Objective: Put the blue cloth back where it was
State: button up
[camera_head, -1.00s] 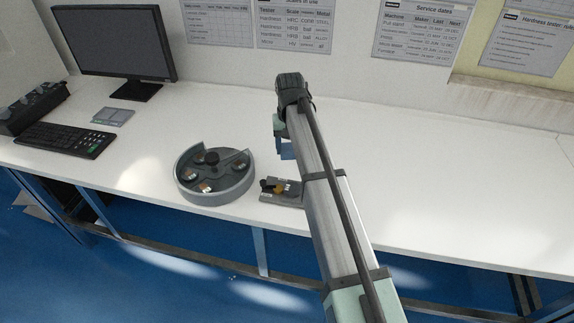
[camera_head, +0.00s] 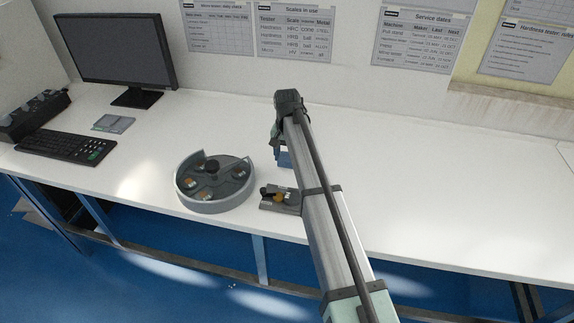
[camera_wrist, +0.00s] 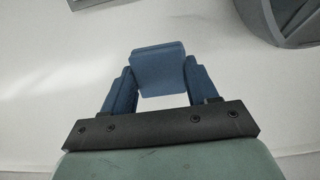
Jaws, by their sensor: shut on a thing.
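The blue cloth (camera_wrist: 158,69) shows in the wrist view as a folded blue block between the fingertips of my gripper (camera_wrist: 160,82). The gripper is shut on it. In the head view my gripper (camera_head: 283,158) is near the bench's middle, and the arm hides much of it. A small bit of blue shows there beside the arm, and I cannot tell cloth from finger. The gripper is to the right of the round grey tray and just behind the small grey fixture. The height of the cloth above the bench is hard to tell.
A round grey tray (camera_head: 181,187) with several small pieces stands left of the arm. A small grey fixture (camera_head: 272,203) sits at the front edge. A monitor (camera_head: 113,50), keyboard (camera_head: 64,146) and flat grey pad (camera_head: 114,123) are at left. The white bench (camera_head: 460,190) is clear at right.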

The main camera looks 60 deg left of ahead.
aim_at(287, 164)
jog(key=shift+f, duration=2.15)
jog(key=shift+f, duration=0.15)
jog(key=o, duration=1)
notch_tip(287, 164, up, 12)
jog(key=shift+r, duration=0.2)
